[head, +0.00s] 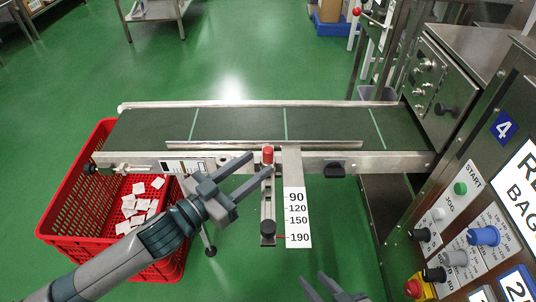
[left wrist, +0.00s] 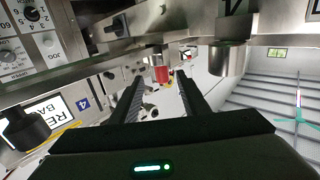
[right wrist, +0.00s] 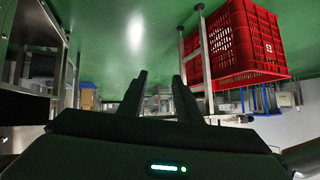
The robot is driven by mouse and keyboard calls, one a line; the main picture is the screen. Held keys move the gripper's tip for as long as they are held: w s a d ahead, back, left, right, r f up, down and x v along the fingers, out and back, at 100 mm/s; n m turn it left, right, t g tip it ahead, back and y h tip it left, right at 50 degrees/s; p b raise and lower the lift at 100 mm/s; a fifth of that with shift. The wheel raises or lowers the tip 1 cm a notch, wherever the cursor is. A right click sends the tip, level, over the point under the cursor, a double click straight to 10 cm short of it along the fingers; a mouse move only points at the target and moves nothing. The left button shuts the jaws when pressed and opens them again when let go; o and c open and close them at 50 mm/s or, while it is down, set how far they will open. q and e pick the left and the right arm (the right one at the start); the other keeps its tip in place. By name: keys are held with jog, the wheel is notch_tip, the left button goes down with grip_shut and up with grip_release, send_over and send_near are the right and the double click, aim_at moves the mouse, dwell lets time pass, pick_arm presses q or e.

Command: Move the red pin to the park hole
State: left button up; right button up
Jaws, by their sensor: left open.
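The red pin (head: 267,154) stands upright at the conveyor end of a metal slotted bracket (head: 267,190), near the front rail. My left gripper (head: 261,164) is open, with its fingertips just left of and close to the pin. In the left wrist view the red pin (left wrist: 161,74) shows between the two open fingertips (left wrist: 158,78), and I cannot tell whether they touch it. I cannot make out the park hole. My right gripper (head: 318,279) is open and empty at the bottom of the head view, and its fingers (right wrist: 160,78) stand apart in the right wrist view.
The conveyor belt (head: 240,124) is empty. A red crate (head: 75,228) with white teabags is at left; a control panel (head: 465,235) is at right.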

aim_at(264, 156)
pick_arm(q)
jog(key=shift+w+d, duration=0.25)
pick_arm(e)
jog(key=shift+a+r, duration=0.1)
pick_arm(q)
jog(key=shift+w+d, duration=0.35)
jog(key=shift+w, duration=0.1)
jog(key=shift+x, duration=2.05)
jog(key=shift+a, duration=0.1)
pick_arm(e)
jog(key=shift+w+a+r+t+y, duration=0.3)
jog(key=shift+w+a+r+t, duration=0.1)
jog(key=shift+w+r+t, duration=0.3)
jog(key=shift+s, duration=0.1)
pick_arm(q)
grip_shut()
pick_arm(e)
jog(key=shift+d, duration=0.1)
